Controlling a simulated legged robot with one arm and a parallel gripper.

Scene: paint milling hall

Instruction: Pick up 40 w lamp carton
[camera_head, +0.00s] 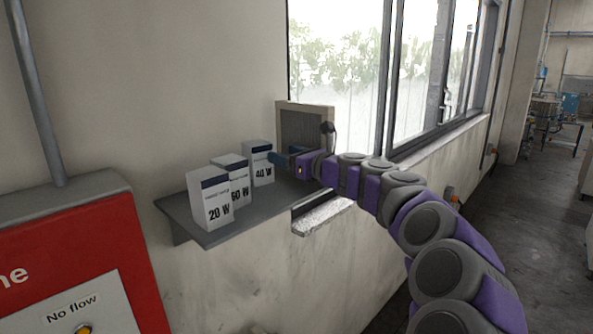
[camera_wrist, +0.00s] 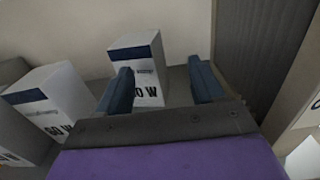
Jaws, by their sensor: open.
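The 40 W lamp carton (camera_head: 259,162) is a white box with a dark blue top band. It stands upright on a grey wall shelf (camera_head: 207,229), at the far right of a row of cartons. In the wrist view the carton (camera_wrist: 148,58) stands ahead of my gripper (camera_wrist: 166,85), toward the left finger, which covers part of its label. My gripper is open and empty, with both fingers apart. In the head view my gripper (camera_head: 278,160) is just right of the carton; I cannot tell whether it touches it.
A 60 W carton (camera_head: 239,190) and a 20 W carton (camera_head: 211,200) stand left on the same shelf. A framed grille panel (camera_head: 303,127) is close on the right, by the window (camera_head: 340,60). A red panel (camera_head: 120,240) is on the wall at left.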

